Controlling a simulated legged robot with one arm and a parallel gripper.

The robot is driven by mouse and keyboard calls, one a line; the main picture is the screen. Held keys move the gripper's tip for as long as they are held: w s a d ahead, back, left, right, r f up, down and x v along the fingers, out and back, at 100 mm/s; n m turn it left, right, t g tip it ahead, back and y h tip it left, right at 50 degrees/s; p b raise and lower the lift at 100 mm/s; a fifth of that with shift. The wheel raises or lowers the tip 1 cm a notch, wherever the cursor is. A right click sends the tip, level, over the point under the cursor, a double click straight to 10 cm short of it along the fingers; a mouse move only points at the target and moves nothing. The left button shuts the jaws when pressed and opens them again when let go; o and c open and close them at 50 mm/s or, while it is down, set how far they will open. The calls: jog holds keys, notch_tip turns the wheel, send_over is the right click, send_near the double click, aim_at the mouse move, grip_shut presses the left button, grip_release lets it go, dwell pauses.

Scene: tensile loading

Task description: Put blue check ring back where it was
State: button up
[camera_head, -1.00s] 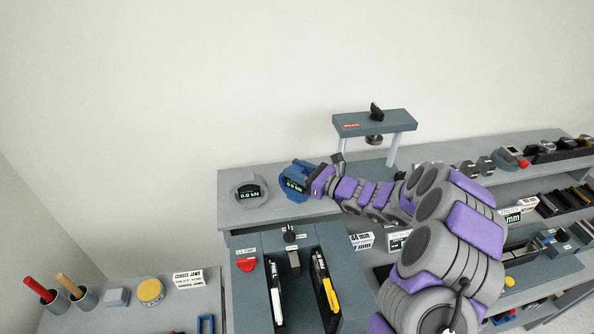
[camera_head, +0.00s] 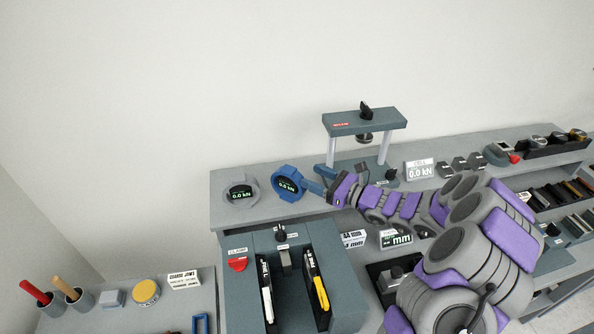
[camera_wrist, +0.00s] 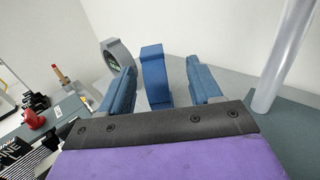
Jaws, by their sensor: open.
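The blue check ring (camera_head: 288,183) stands upright on the grey bench top, its display reading 0.0 kN. It stands to the right of a similar grey ring (camera_head: 241,193). My gripper (camera_head: 318,180) is just right of the blue ring. In the wrist view the blue ring (camera_wrist: 156,77) stands beyond and between the two spread blue fingers (camera_wrist: 163,90), with gaps on both sides. The gripper is open and holds nothing. The grey ring (camera_wrist: 119,60) shows behind the left finger.
A press frame (camera_head: 363,122) with light posts stands behind my gripper. A cell display (camera_head: 420,170) is to its right. The clamp unit with two handled tools (camera_head: 287,270) lies in front and below. Bench top between the rings is narrow.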

jog(key=s+a+r+n+g+h, duration=0.1)
jog(key=s+a+r+n+g, duration=0.3)
jog(key=s, duration=0.5)
jog(key=s+a+r+n+g+h, duration=0.1)
jog(key=s+a+r+n+g, duration=0.2)
jog(key=s+n, duration=0.5)
jog(key=s+a+r+n+g+h, duration=0.1)
jog(key=s+a+n+g, duration=0.3)
jog(key=s, duration=0.6)
jog(key=s+d+f+n+h, duration=0.1)
jog(key=s+d+n+h, duration=0.7)
jog(key=s+d, duration=1)
jog(key=h, duration=0.4)
jog(key=shift+s+d+f+n+g, duration=0.15)
jog(key=shift+s+d+n+g, duration=0.05)
jog(key=shift+s+n+g, duration=0.2)
